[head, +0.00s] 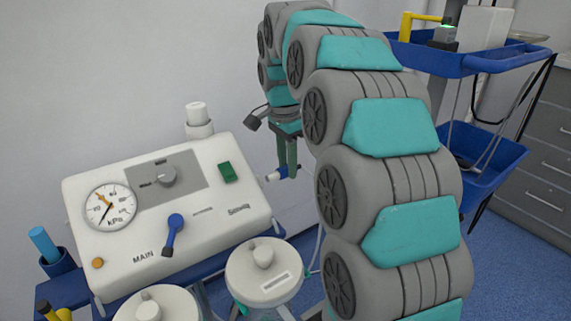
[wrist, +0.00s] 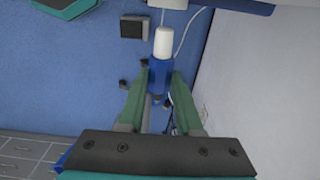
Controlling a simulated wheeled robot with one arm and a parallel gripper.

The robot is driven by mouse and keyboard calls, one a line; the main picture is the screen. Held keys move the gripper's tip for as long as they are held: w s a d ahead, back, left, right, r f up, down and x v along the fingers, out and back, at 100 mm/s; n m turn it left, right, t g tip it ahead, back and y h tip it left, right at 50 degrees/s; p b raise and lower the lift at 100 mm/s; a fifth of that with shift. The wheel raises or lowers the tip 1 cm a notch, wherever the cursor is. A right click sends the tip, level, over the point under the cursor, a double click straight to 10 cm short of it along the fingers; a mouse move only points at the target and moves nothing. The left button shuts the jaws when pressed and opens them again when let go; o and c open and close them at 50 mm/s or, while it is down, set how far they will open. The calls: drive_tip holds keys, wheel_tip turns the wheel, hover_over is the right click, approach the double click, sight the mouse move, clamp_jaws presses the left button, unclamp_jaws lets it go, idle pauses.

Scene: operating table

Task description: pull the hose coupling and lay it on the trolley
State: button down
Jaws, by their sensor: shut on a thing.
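The hose coupling (head: 274,175), blue with a white end, is beside the right side of the white suction unit (head: 190,195). My gripper (head: 287,170) is shut on it with green fingers. In the wrist view the coupling (wrist: 162,72) sits between the two fingertips, its white end pointing toward a white edge at the top. A narrow gap with a thin light line shows between them there; I cannot tell whether they are joined. The trolley (head: 480,62) has a blue upper tray at the upper right, behind my arm.
A yellow-handled item (head: 410,25) and a grey-white box (head: 485,27) stand on the trolley's upper tray. White-lidded jars (head: 264,272) stand in front of the suction unit. A thin pale hose (wrist: 186,35) curves near the coupling. Grey drawers (head: 545,150) stand at the right.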

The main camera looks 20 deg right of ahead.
drive_tip(key=shift+w+d, duration=0.2)
drive_tip(key=shift+d, duration=0.3)
drive_tip(key=shift+w+d, duration=0.15)
drive_tip(key=shift+d, duration=0.3)
idle(0.5)
drive_tip(key=shift+w+d+r+p, duration=0.15)
drive_tip(key=shift+r+p, duration=0.25)
drive_tip(key=shift+r, duration=0.45)
drive_tip(key=shift+d+r+p, duration=0.25)
drive_tip(key=shift+r+p, duration=0.15)
drive_tip(key=shift+r, duration=0.45)
drive_tip(key=shift+w+d+r+p, duration=0.15)
drive_tip(key=shift+r+p, duration=0.25)
drive_tip(key=shift+r, duration=0.45)
drive_tip(key=shift+d+r, duration=0.2)
drive_tip(key=shift+r, duration=0.4)
drive_tip(key=shift+d+r, duration=0.2)
drive_tip(key=shift+r, duration=0.4)
drive_tip(key=w+a+f+n, duration=0.2)
drive_tip(key=f+n, duration=0.2)
drive_tip(key=f, duration=0.3)
drive_tip(key=w+a+f+n, duration=0.2)
drive_tip(key=f+n, duration=0.3)
drive_tip(key=f, duration=0.2)
drive_tip(key=w+a+f+n, duration=0.2)
drive_tip(key=f+n, duration=0.3)
drive_tip(key=f, duration=0.3)
drive_tip(key=shift+w+a+y, duration=0.3)
drive_tip(key=shift+a, duration=0.2)
